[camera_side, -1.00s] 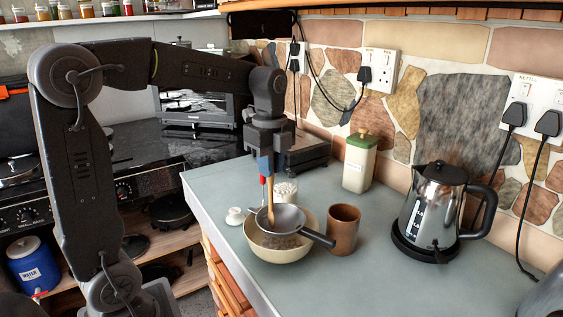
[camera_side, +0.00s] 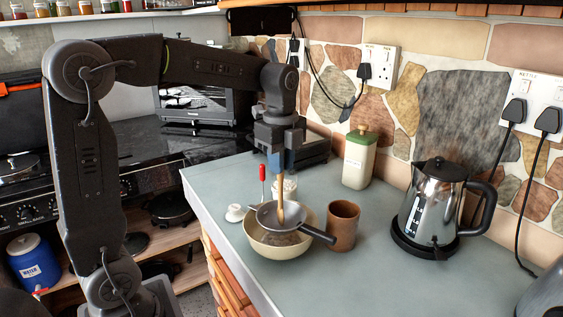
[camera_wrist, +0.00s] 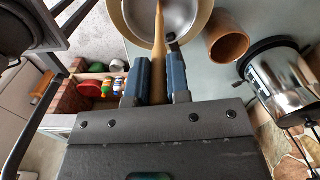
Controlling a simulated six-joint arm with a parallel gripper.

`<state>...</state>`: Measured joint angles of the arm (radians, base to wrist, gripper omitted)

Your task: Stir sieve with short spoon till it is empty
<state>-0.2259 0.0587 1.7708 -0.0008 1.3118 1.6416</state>
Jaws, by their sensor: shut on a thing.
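The sieve (camera_side: 268,217) is a grey metal bowl with a dark handle (camera_side: 318,234) pointing right. It rests over a cream bowl (camera_side: 311,220) on the counter. My gripper (camera_side: 283,168) is above the sieve, shut on the wooden short spoon (camera_side: 281,211), which reaches down into the sieve. In the wrist view the spoon (camera_wrist: 159,50) runs between the two blue fingers (camera_wrist: 158,82) into the sieve (camera_wrist: 180,20). The visible inside of the sieve looks bare grey there, but part of it is cut off by the frame. Some brownish matter shows low in the cream bowl.
A brown cup (camera_side: 343,226) stands close to the right of the bowl, near the sieve handle. A kettle (camera_side: 434,215) stands farther right.

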